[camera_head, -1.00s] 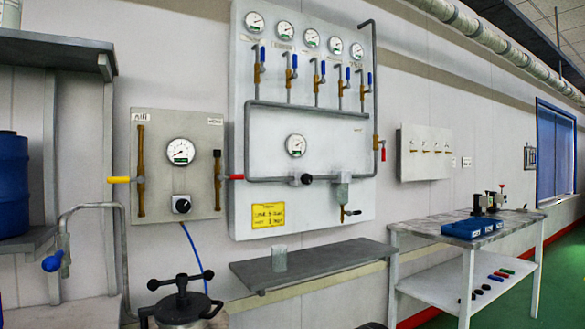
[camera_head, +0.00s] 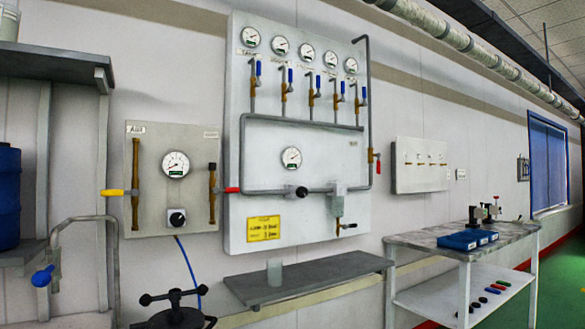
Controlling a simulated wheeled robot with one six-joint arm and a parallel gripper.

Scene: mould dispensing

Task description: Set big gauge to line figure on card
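A yellow card (camera_head: 263,228) with small writing, too blurred to read, is on the lower left of the large grey panel (camera_head: 300,217). The big gauge may be the round dial (camera_head: 176,164) on the smaller left panel, with a black knob (camera_head: 177,217) below it. Another round gauge (camera_head: 291,158) sits mid-panel on the large board, with a black knob (camera_head: 296,191) on the pipe below. Several gauges (camera_head: 307,54) line the top, each above a blue-handled valve. The needle readings are too small to tell. My gripper is not in view.
A narrow grey shelf (camera_head: 330,273) under the large panel holds a clear cup (camera_head: 274,272). A lidded pot with a black handle (camera_head: 175,308) stands at the lower left. A table (camera_head: 420,240) at right carries blue trays (camera_head: 458,241). Green floor (camera_head: 560,285) is open beyond it.

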